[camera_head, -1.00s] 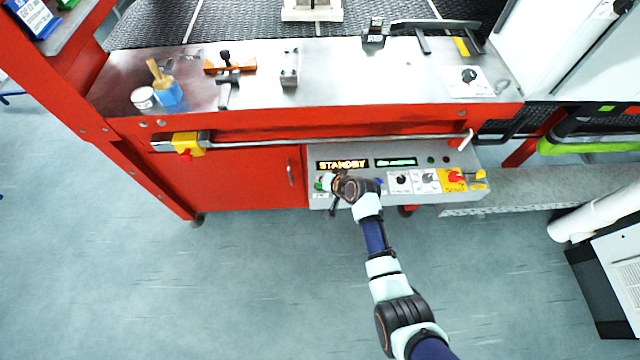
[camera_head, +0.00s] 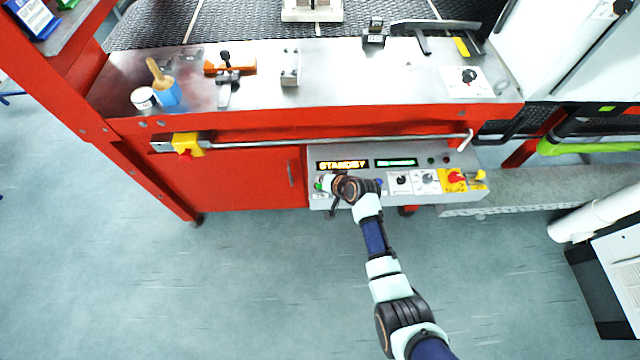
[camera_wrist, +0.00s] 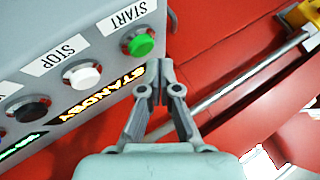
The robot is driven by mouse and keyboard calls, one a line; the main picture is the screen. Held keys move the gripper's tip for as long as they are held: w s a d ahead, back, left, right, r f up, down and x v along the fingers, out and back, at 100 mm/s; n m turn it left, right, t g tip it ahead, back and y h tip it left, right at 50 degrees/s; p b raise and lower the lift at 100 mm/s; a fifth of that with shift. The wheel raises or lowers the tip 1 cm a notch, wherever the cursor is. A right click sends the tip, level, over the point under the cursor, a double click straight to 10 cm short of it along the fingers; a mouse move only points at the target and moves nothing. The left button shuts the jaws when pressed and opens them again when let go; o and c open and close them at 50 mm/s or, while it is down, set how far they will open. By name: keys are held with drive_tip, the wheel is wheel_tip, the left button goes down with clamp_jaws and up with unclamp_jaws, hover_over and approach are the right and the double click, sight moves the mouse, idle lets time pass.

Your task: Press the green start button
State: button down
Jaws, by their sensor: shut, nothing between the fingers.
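The green start button (camera_wrist: 141,44) sits on the grey control panel (camera_wrist: 60,20) under a START label in the wrist view. In the head view the green button (camera_head: 319,186) shows at the panel's left end, beside my arm. My gripper (camera_wrist: 160,68) is shut and empty. In the wrist view its tips appear just below and right of the green button; I cannot tell how large the gap is. In the head view my gripper (camera_head: 333,206) is in front of the panel's left part, partly hidden by my wrist. The display (camera_head: 342,165) reads STANDBY.
A white STOP button (camera_wrist: 84,74) and a black button (camera_wrist: 28,108) sit beside the green one. A red and yellow switch (camera_head: 455,176) is at the panel's right. A metal rail (camera_head: 330,141) runs above the panel. The floor in front is clear.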

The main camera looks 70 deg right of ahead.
drive_tip(key=shift+f, duration=0.35)
